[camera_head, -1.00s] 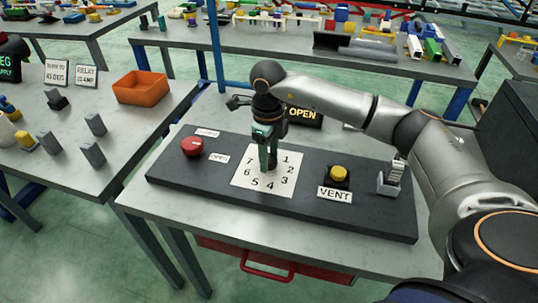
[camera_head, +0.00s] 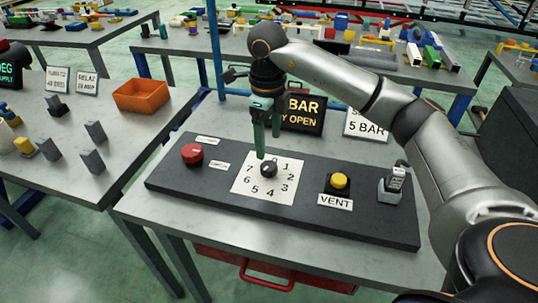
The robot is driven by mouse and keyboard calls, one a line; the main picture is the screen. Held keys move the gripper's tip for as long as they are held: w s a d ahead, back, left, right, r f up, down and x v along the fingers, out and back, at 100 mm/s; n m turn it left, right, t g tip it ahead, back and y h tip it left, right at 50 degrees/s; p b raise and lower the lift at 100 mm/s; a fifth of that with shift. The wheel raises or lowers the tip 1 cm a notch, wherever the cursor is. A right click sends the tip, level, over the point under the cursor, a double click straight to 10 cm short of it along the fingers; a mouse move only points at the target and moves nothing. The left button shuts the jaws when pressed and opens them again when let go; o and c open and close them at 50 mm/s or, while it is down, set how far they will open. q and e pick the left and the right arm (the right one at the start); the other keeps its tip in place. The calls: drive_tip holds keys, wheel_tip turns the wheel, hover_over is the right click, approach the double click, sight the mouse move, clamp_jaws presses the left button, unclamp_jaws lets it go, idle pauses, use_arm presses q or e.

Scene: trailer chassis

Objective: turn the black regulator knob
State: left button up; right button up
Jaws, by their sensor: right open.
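The black regulator knob (camera_head: 268,168) sits in the middle of a white dial plate (camera_head: 258,194) with numbers around it, on a dark panel (camera_head: 170,176). My right gripper (camera_head: 267,150) is open and points down just above and behind the knob. Its fingers look apart from the knob, with nothing between them. My left gripper is not in view.
On the panel are a red knob (camera_head: 192,154) at the left, a yellow button (camera_head: 339,181) above a VENT label (camera_head: 335,203), and a grey switch (camera_head: 393,184) at the right. A black sign (camera_head: 303,112) stands behind. An orange bin (camera_head: 140,95) is on the left table.

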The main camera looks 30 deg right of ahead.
drive_tip(key=shift+r, duration=2.2)
drive_tip(key=shift+s, duration=0.1)
